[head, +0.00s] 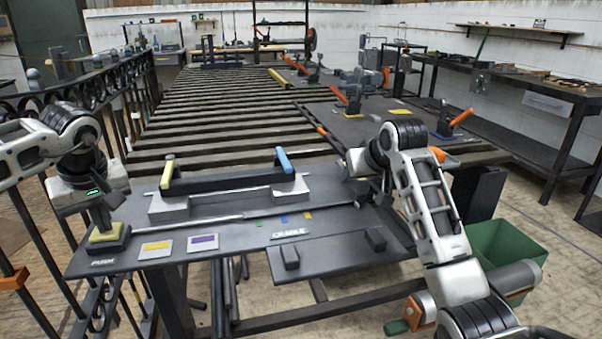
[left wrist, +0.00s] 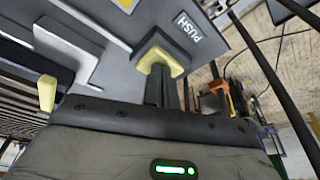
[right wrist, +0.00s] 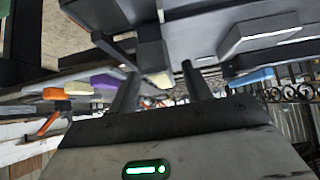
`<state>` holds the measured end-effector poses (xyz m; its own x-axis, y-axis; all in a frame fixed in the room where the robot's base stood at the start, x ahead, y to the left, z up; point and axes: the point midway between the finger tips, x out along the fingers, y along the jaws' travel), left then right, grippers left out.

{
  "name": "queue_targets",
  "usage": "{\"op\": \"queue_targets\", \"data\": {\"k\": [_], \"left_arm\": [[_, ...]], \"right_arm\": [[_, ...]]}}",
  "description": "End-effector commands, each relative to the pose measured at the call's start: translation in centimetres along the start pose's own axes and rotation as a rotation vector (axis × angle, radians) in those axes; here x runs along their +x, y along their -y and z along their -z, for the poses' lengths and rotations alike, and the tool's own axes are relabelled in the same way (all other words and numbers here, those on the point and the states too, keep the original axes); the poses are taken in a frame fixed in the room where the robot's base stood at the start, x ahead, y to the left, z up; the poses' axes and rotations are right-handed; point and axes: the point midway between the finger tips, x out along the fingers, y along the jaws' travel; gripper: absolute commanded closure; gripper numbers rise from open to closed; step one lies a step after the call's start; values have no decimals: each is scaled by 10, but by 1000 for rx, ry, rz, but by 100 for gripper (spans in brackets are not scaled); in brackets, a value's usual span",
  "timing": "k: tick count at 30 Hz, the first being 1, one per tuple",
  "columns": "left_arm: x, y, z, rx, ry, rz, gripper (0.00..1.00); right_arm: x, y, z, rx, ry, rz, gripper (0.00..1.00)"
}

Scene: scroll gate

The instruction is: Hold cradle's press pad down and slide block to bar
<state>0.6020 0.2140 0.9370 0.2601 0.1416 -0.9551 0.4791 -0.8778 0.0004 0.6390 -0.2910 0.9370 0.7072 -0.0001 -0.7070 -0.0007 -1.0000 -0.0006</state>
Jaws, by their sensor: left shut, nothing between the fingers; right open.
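The yellow press pad (head: 104,233) sits on a dark base beside the "PUSH" label at the bench's left corner. It also shows in the left wrist view (left wrist: 172,58). My left gripper (head: 112,213) is shut and empty, its fingertips pointing down at the pad; contact is hard to tell. The cradle (head: 228,201) is a grey support under a long dark bar (head: 225,181) with a yellow left end and a blue right end. Small dark blocks (head: 290,257) (head: 375,239) stand near the "CRADLE" label; I cannot tell which is the task's block. My right gripper (right wrist: 160,69) is open; its fingers are mostly hidden in the head view.
A yellow card (head: 155,248) and a purple card (head: 203,243) lie right of the pad. The scrolled black railing (head: 110,85) runs along the left. A slatted bench (head: 230,100) stretches behind. A green bin (head: 505,250) stands on the floor at right.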

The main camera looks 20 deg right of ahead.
Motion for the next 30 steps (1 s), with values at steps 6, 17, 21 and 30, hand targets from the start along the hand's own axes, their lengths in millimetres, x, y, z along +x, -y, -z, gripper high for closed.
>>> {"op": "queue_targets", "data": {"k": [6,17,21,30], "left_arm": [[3,1,-2,1,5,5,100],[3,1,-2,1,5,5,100],[3,1,-2,1,5,5,100],[3,1,-2,1,5,4,100]], "right_arm": [[10,0,0,-1,-1,0,51],[10,0,0,-1,-1,0,93],[10,1,0,-1,-1,0,100],[10,63,0,-4,0,7,100]]}}
